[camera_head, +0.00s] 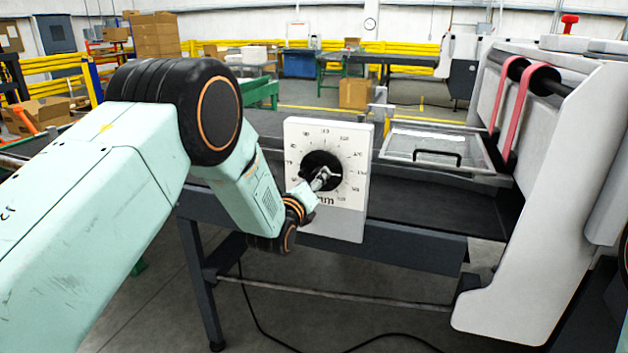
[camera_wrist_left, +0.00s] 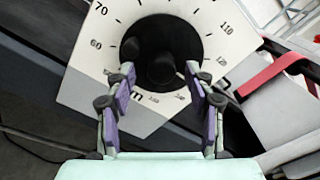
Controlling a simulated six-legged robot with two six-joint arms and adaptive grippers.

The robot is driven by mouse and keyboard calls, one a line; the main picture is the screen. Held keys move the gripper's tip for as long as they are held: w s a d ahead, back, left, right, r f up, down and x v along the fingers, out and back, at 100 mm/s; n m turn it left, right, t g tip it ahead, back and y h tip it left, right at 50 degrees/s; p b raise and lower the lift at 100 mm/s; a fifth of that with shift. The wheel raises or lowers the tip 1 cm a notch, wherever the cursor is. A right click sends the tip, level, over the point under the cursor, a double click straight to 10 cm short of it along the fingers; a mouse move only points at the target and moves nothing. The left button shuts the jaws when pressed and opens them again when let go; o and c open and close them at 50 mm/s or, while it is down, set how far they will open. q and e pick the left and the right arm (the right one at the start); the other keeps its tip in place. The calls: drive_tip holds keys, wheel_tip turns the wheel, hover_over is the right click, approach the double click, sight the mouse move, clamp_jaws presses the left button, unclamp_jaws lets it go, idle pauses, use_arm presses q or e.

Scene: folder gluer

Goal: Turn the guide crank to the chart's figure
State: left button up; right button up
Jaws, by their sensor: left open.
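The guide crank's dial is a white plate (camera_head: 301,148) with printed figures around a black disc (camera_head: 316,160). It faces me at the front of the machine bed. In the left wrist view the same plate (camera_wrist_left: 98,45) shows figures such as 60, 70 and 110, and a dark round knob (camera_wrist_left: 162,68) on the black disc. My left gripper (camera_head: 329,176) is at the lower right part of the disc. My right gripper is not in view.
A clear hinged cover (camera_head: 436,146) with a black handle lies right of the dial. The white machine housing (camera_head: 545,190) with red belts (camera_head: 514,110) stands at the right. A dark frame rail (camera_head: 400,248) runs below the dial, and a cable lies on the floor.

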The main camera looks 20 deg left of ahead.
use_arm(q)
drive_tip(key=shift+w+d, duration=0.3)
drive_tip(key=shift+w, duration=0.3)
drive_tip(key=shift+a, duration=0.3)
drive_tip(key=c, duration=0.4)
drive_tip(key=shift+d, duration=0.2)
drive_tip(key=c, duration=0.4)
clamp_jaws()
